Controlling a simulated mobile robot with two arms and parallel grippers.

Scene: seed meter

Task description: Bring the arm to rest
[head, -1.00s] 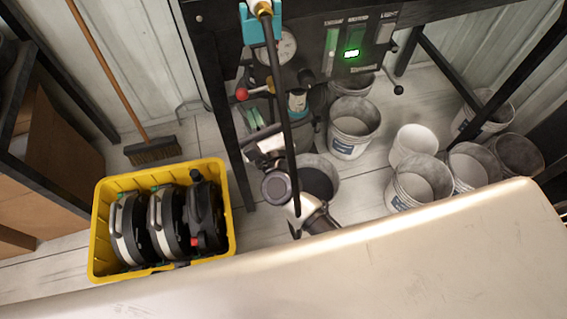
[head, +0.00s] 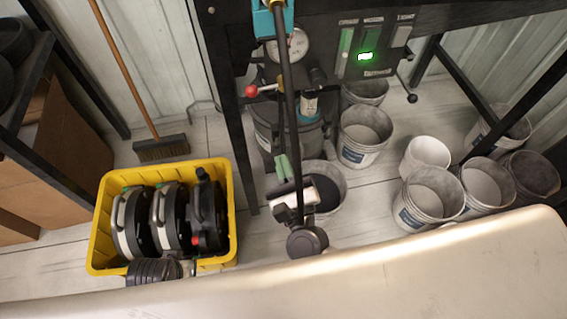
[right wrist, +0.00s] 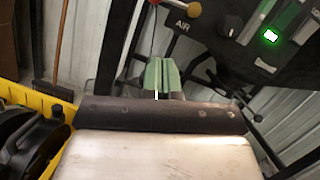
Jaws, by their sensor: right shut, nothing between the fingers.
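My right gripper (head: 282,167) has pale green fingers pressed together with nothing between them. In the head view it hangs in front of the test stand, above a grey bucket with dark contents (head: 335,190). The same shut fingers show in the right wrist view (right wrist: 160,75), pointing toward the stand below the AIR label. They touch nothing that I can see. My right arm (head: 300,215) is folded close to my body and partly hidden by a black hose. My left gripper is not in view.
The test stand (head: 350,62) has a gauge (head: 291,45), a lit green display and a red-knobbed lever (head: 252,91). A yellow crate (head: 98,240) at left holds three round seed meters (head: 166,218). Several buckets (head: 430,195) stand at right. A broom (head: 160,148) leans behind the crate.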

